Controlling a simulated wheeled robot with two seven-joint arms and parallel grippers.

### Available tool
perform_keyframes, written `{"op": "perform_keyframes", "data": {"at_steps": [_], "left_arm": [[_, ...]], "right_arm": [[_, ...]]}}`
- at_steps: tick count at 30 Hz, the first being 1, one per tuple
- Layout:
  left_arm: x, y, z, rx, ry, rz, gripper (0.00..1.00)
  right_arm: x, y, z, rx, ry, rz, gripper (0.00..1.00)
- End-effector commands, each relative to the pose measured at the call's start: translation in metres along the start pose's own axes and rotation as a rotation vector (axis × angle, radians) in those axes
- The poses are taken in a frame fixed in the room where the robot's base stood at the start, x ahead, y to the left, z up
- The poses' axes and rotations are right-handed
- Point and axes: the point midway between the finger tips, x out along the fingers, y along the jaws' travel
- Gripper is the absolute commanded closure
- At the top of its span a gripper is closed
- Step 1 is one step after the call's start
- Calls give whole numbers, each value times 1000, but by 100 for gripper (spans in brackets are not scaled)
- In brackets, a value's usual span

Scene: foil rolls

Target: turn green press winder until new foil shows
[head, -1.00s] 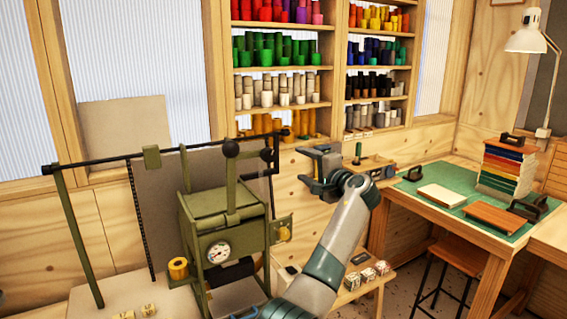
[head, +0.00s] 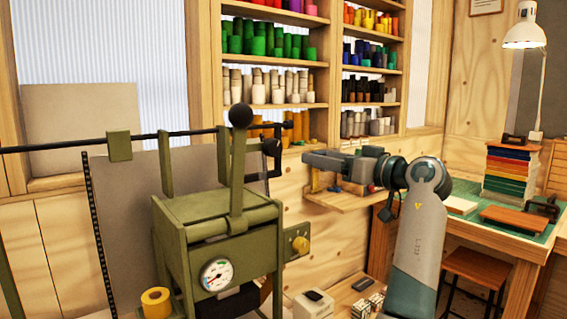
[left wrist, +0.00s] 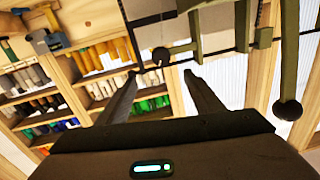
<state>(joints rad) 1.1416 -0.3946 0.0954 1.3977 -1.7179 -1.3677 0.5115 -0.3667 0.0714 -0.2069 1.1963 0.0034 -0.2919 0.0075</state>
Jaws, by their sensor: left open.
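The green press (head: 215,215) stands left of centre in the head view, with a round gauge and an upright lever topped by a black ball. A dark rail (head: 60,145) runs above it. At the rail's right end is a dark crank-like winder (head: 275,160), which also shows in the left wrist view (left wrist: 160,56). My left gripper (head: 306,158) is open and empty, just right of the winder, its fingers pointing left at it. In the left wrist view the winder lies between and beyond the fingertips (left wrist: 160,74); I see no contact. My right gripper is not in view.
A yellow roll (head: 156,300) sits at the press's front left. A grey sheet (head: 125,215) hangs behind it. Shelves of coloured rolls (head: 265,90) line the wall. A small wooden ledge (head: 345,200) lies under my left gripper. A green-topped desk (head: 485,225) stands right.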

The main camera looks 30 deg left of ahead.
Motion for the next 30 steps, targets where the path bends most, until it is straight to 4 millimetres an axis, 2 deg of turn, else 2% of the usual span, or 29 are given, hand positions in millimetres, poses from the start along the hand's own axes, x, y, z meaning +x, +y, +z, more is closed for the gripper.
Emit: {"op": "perform_keyframes", "data": {"at_steps": [17, 23, 30], "left_arm": [[4, -3, 0, -23, -2, -7, 40], [23, -4, 0, -22, -3, -8, 40], [61, -4, -1, -22, -3, -8, 40]], "right_arm": [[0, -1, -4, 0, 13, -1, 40], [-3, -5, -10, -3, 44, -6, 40], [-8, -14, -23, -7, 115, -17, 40]]}}
